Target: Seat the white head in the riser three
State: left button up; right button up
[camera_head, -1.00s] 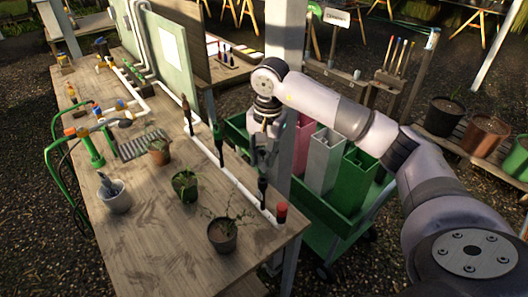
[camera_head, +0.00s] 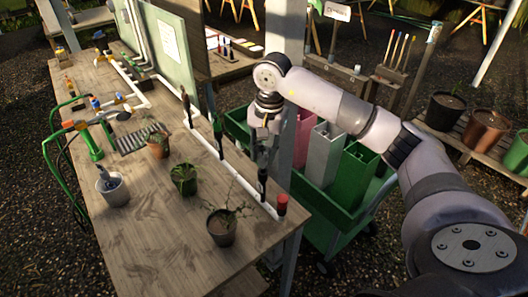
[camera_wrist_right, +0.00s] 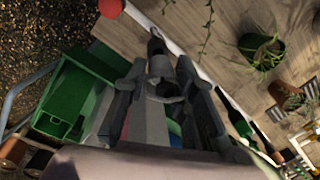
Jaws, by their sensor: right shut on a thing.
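My right gripper (camera_head: 262,133) is over the near end of the bench, above the third dark riser (camera_head: 262,180) on the white pipe. In the right wrist view my right gripper (camera_wrist_right: 163,95) is shut on a small pale grey piece, taken as the white head (camera_wrist_right: 160,68), between its fingers. The dark riser (camera_wrist_right: 155,43) shows just beyond that piece, nearly in line with it. Whether the two touch cannot be told. Two other dark risers, one green-banded (camera_head: 218,135) and one farther back (camera_head: 187,107), stand along the pipe. My left gripper is not in view.
The white pipe (camera_head: 240,180) runs along the bench edge to a red cap (camera_head: 282,204). Potted plants (camera_head: 183,179) stand on the wooden bench (camera_head: 150,235). A green cart (camera_head: 335,212) with pink, grey and green bins is close to my right arm.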

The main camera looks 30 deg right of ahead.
jog(key=shift+f+b, duration=1.75)
jog(key=shift+b, duration=0.2)
dwell(1.7)
jog(key=o, duration=0.9)
